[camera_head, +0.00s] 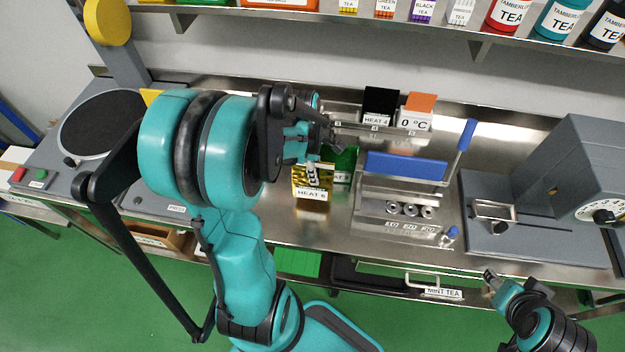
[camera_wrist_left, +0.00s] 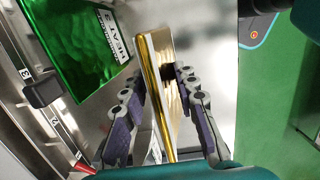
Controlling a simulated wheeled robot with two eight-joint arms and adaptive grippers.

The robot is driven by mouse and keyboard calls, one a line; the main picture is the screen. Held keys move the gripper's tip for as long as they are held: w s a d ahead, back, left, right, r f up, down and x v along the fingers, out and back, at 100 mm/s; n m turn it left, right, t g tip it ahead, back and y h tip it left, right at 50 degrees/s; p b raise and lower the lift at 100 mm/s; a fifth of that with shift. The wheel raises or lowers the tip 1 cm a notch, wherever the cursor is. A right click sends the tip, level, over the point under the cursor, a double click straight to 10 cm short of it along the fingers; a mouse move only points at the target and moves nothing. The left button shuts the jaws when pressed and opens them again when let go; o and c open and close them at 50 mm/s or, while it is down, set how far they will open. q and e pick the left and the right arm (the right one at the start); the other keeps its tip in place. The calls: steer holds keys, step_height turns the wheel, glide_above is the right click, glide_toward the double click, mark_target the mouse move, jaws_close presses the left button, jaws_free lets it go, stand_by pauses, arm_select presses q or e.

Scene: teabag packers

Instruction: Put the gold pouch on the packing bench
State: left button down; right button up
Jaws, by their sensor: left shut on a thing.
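The gold pouch (camera_head: 314,180) carries a label reading "HEAT 6" and hangs upright under my left gripper (camera_head: 312,146) over the steel packing bench (camera_head: 292,224). In the left wrist view the fingers of my left gripper (camera_wrist_left: 157,82) are closed on both sides of the gold pouch (camera_wrist_left: 155,50), seen nearly edge-on. From these views I cannot tell whether the pouch's lower edge touches the bench. My right gripper (camera_head: 491,279) is at the lower right, in front of the bench edge, apart from the pouch; its jaw opening is unclear.
A green pouch (camera_head: 345,163) is just behind the gold one, and shows in the left wrist view (camera_wrist_left: 72,42). A blue-topped sealer (camera_head: 405,167) stands to the right. A black block (camera_head: 380,103) and an orange-topped block (camera_head: 417,108) stand behind. Bare bench lies in front.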

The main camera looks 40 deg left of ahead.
arm_select(q)
steer(key=shift+f+b, duration=0.45)
steer(key=shift+f, duration=1.55)
steer(key=shift+f, duration=0.1)
steer(key=c, duration=1.2)
jaws_free()
steer(key=shift+o, duration=0.2)
